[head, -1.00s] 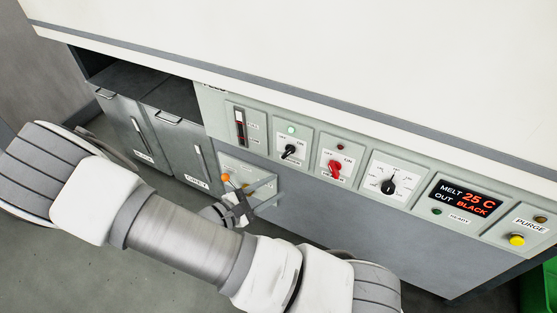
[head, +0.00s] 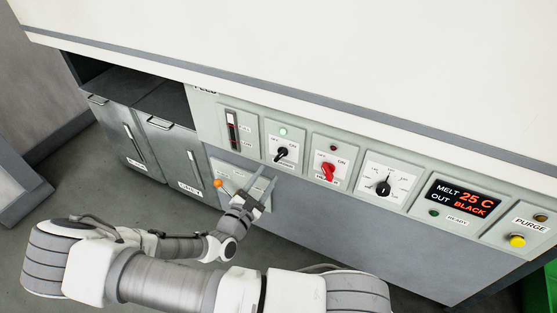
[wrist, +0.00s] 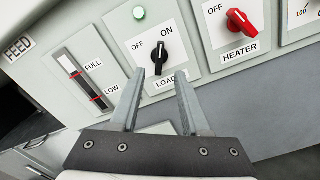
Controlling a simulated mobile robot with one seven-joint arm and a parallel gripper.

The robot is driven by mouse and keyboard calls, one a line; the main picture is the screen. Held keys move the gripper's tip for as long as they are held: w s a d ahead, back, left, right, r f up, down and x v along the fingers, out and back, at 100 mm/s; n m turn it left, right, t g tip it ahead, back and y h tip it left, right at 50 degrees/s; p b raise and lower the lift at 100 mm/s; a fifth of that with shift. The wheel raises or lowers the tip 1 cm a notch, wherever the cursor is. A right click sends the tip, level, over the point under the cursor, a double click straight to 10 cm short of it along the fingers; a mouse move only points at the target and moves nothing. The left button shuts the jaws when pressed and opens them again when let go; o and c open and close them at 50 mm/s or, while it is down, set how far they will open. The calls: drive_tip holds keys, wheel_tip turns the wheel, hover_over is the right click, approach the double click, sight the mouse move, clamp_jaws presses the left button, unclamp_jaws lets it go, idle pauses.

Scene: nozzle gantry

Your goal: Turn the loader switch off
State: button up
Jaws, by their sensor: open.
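The loader switch (head: 282,153) is a black rotary knob on a grey panel. In the wrist view the loader switch (wrist: 159,60) has OFF at its upper left and ON at its upper right. Its handle leans toward the ON side, and the green lamp (wrist: 139,13) above it is lit. My gripper (head: 266,176) is open and empty, just below the loader switch. In the wrist view the fingertips of my gripper (wrist: 159,75) lie left and right of the knob's lower end. I cannot tell whether they touch the panel; the LOADER label is partly hidden by a finger.
The red heater knob (wrist: 240,22) is close on the right. The level gauge (wrist: 84,79) is on the left. Farther right are a black dial (head: 383,187), a melt display (head: 463,198) and a yellow purge button (head: 517,240). An orange knob (head: 217,183) is below left.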

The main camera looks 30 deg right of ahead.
sight(280, 157)
drive_tip(key=b+x, duration=0.1)
drive_tip(key=x, duration=0.7)
drive_tip(key=shift+w+d, duration=0.2)
clamp_jaws()
